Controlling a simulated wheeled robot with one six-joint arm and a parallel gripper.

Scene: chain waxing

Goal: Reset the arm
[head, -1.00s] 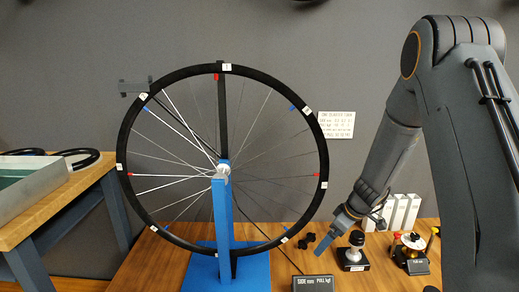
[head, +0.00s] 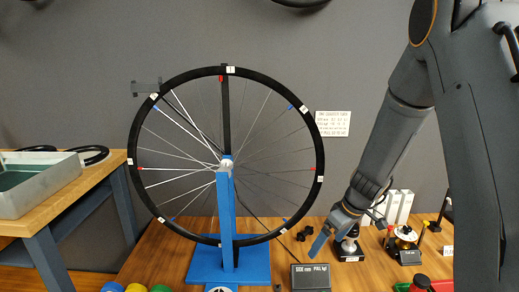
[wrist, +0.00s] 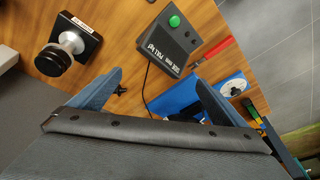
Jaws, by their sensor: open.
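My gripper (head: 320,243) hangs from my arm at the right of the head view, pointing down over the wooden bench. In the wrist view its two blue-grey fingers (wrist: 160,84) are spread apart with nothing between them. It is above the bench, beside a black-based stand with a round knob (head: 348,246), which also shows in the wrist view (wrist: 68,43). A dark readout box (head: 310,277) lies below and left of the gripper; in the wrist view it (wrist: 165,43) has a green button.
A spoked wheel (head: 319,190) stands upright on a blue stand (head: 226,225) left of the gripper. White blocks (head: 400,207) and a small device (head: 403,241) are to the right. A metal tray (head: 35,190) sits on a side table. A red-handled tool (wrist: 212,52) lies by the box.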

